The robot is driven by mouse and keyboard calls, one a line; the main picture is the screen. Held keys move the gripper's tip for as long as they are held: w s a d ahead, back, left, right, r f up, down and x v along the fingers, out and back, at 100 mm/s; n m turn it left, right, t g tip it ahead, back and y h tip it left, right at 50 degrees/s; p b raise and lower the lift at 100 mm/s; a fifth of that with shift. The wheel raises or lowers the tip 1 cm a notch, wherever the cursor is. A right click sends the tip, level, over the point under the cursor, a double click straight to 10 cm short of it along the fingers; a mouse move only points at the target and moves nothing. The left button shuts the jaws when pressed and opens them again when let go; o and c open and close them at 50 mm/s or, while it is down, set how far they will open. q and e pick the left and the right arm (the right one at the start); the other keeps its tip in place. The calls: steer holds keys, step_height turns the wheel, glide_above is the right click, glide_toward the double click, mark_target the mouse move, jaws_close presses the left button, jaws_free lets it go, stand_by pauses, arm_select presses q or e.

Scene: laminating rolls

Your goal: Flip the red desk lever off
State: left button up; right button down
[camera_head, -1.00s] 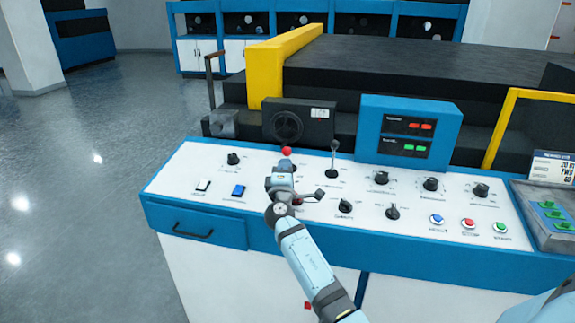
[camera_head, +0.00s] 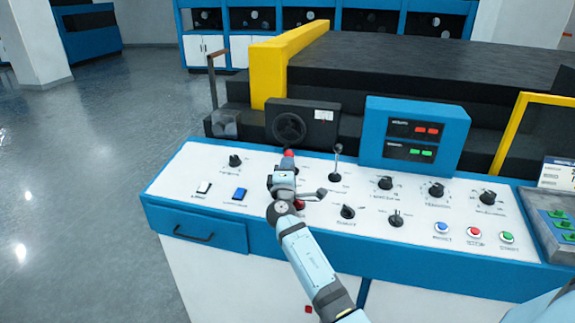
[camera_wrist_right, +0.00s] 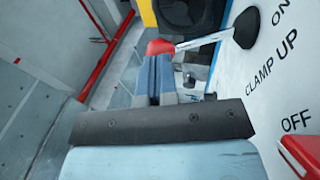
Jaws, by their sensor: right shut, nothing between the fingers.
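The red desk lever shows in the head view as a red knob (camera_head: 288,154) just beyond my right gripper (camera_head: 286,168). In the right wrist view its red knob (camera_wrist_right: 160,47) sits on a pale shaft that runs right to a black base on the white panel. The printed words ON, CLAMP UP and OFF stand beside it. My right gripper (camera_wrist_right: 153,75) is shut and empty. Its fingertips are right at the knob; I cannot tell whether they touch it. In the head view my gripper hides the lever's shaft and base. My left gripper is not in view.
The white desk panel (camera_head: 250,215) carries a black lever (camera_head: 336,165) to the right, rotary knobs and coloured buttons. A blue display box (camera_head: 414,135) and a black speaker box (camera_head: 302,125) stand behind. In the wrist view a red part (camera_wrist_right: 300,155) lies at lower right.

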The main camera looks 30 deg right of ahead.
mark_target(291, 153)
steer(key=r+g+p, duration=0.1)
steer(key=p, duration=0.2)
steer(key=w+d+r+g+y+p, duration=0.1)
steer(key=p, duration=0.3)
steer(key=d+r+y+p, duration=0.1)
steer(key=p, duration=0.2)
steer(key=shift+w+r+m+g+p, duration=0.2)
steer(key=shift+w+m+g+p, duration=0.1)
steer(key=shift+m+g+p, duration=0.1)
steer(key=shift+w+d+p, duration=0.2)
steer(key=shift+p, duration=0.15)
steer(key=shift+w+d+f, duration=0.1)
steer(key=shift+w+d, duration=0.1)
steer(key=shift+d, duration=0.05)
steer(key=shift+b+x, duration=0.6)
steer(key=shift+x, duration=0.55)
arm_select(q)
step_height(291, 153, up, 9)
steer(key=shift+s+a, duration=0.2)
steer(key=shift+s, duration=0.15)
arm_select(e)
steer(key=shift+d+r, duration=0.2)
steer(key=shift+r, duration=0.25)
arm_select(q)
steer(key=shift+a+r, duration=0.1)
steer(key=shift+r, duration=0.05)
arm_select(e)
steer(key=shift+d+r, duration=0.1)
steer(key=shift+r, duration=0.1)
